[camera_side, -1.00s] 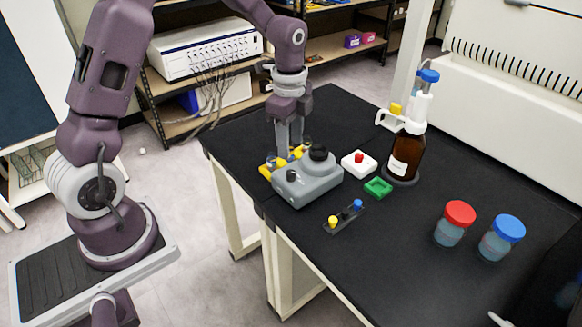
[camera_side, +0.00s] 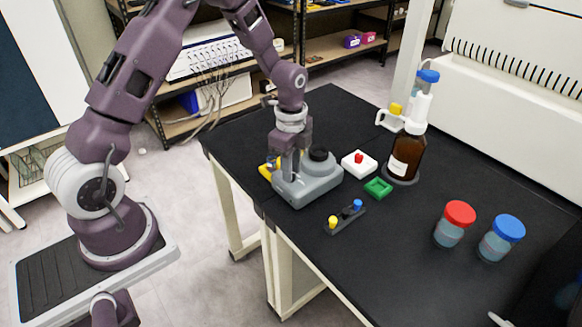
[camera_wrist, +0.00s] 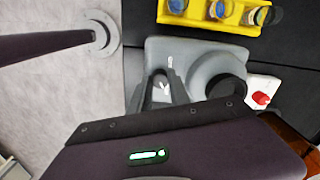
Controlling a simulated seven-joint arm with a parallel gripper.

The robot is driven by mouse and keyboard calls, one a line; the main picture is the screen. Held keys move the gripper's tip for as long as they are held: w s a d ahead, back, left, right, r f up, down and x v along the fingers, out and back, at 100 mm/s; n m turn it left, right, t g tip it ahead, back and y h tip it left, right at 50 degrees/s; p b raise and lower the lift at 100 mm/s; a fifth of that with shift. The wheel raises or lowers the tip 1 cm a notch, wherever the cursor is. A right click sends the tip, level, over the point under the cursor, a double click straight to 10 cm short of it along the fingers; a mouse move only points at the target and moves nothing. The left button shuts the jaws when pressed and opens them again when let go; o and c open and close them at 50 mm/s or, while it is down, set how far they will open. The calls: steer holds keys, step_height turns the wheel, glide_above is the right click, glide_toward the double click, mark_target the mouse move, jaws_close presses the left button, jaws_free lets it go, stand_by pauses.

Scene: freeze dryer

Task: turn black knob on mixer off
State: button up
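The grey mixer (camera_side: 318,186) stands on the black bench, with a dark round top (camera_side: 319,153). It also shows in the wrist view (camera_wrist: 195,55), with its dark round top (camera_wrist: 226,87) at right. My gripper (camera_side: 290,173) points down at the front-left of the mixer, over the small black knob. In the side view the fingers hide the knob. In the wrist view my gripper (camera_wrist: 160,78) has its fingers apart, one on each side of the knob area. A small white mark (camera_wrist: 164,87) shows between them. Contact with the knob cannot be made out.
A yellow rack (camera_wrist: 215,15) with vials stands behind the mixer. A white box with a red button (camera_side: 359,163), a green tray (camera_side: 378,188), a brown bottle (camera_side: 406,158) and a small dark holder (camera_side: 344,219) are nearby. Red-lidded (camera_side: 454,224) and blue-lidded (camera_side: 501,238) jars stand further right.

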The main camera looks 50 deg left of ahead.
steer(key=shift+n, duration=0.3)
jaws_close()
steer(key=n, duration=1.3)
steer(key=shift+n, duration=0.4)
steer(key=n, duration=0.5)
steer(key=shift+w+n, duration=0.1)
steer(key=shift+n, duration=2.1)
